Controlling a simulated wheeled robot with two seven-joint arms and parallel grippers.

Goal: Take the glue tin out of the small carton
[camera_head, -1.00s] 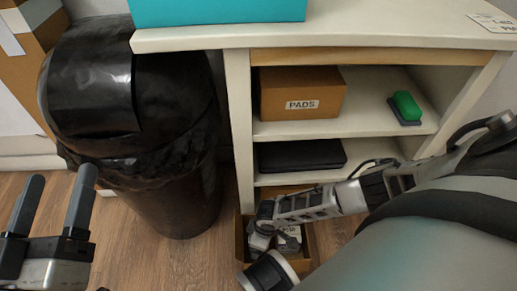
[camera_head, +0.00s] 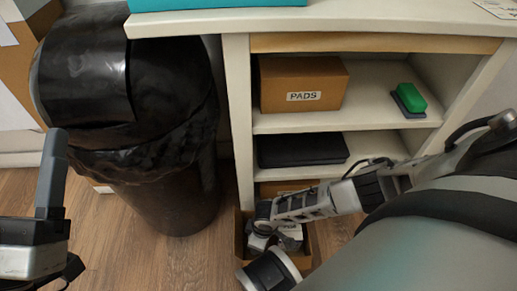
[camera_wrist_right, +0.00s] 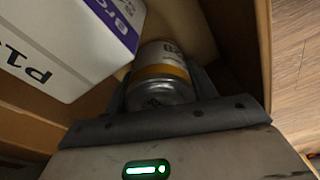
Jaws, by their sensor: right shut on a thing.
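The small carton (camera_head: 307,245) stands open on the floor below the shelf unit. My right gripper (camera_head: 262,236) reaches down into it, and my arm hides part of it. In the right wrist view the glue tin (camera_wrist_right: 162,62), silvery with a pale, orange-banded label, sits between the two fingers of my right gripper (camera_wrist_right: 160,90), which is shut on it. The tin is still inside the carton walls (camera_wrist_right: 238,45). My left gripper (camera_head: 50,175) is at the left edge, empty; one finger shows, standing apart with no other finger beside it.
A white and purple box (camera_wrist_right: 70,40) lies close beside the tin in the carton. A black bin (camera_head: 175,195) stands left of the carton. The shelf unit (camera_head: 238,130) holds a PADS box (camera_head: 300,82), a green-topped block (camera_head: 411,97) and a black flat item (camera_head: 300,149).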

